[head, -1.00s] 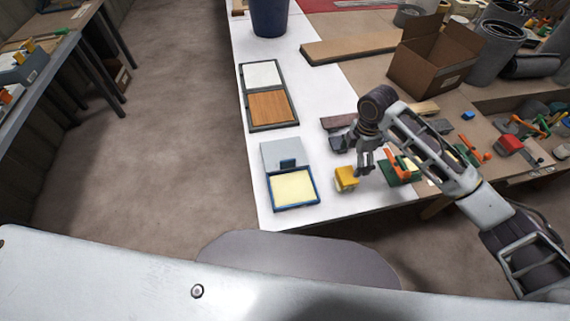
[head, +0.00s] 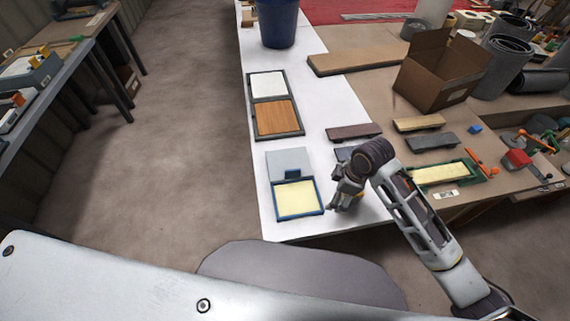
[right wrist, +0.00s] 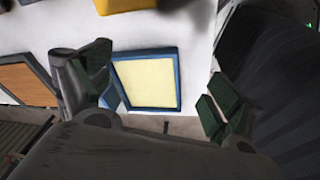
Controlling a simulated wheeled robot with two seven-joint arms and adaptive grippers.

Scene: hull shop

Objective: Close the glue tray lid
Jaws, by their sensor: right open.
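The glue tray (head: 298,214) has a blue frame around a pale yellow pad and sits near the front end of the white tabletop. Its grey lid (head: 286,160) lies open at the far side, with a blue tab (head: 292,176) near the tray. My right gripper (head: 334,205) is just right of the tray, apart from the lid. In the right wrist view, the gripper's fingers (right wrist: 158,92) are spread wide and empty, with the tray (right wrist: 180,82) showing between them. I cannot make out the lid there. My left gripper is not in view.
A frame with white and wooden panels (head: 301,130) lies behind the tray. A yellow object (right wrist: 125,4) is close to my right gripper, mostly hidden in the head view. Dark strips (head: 352,132), a green tray (head: 486,177) and a cardboard box (head: 437,75) stand to the right.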

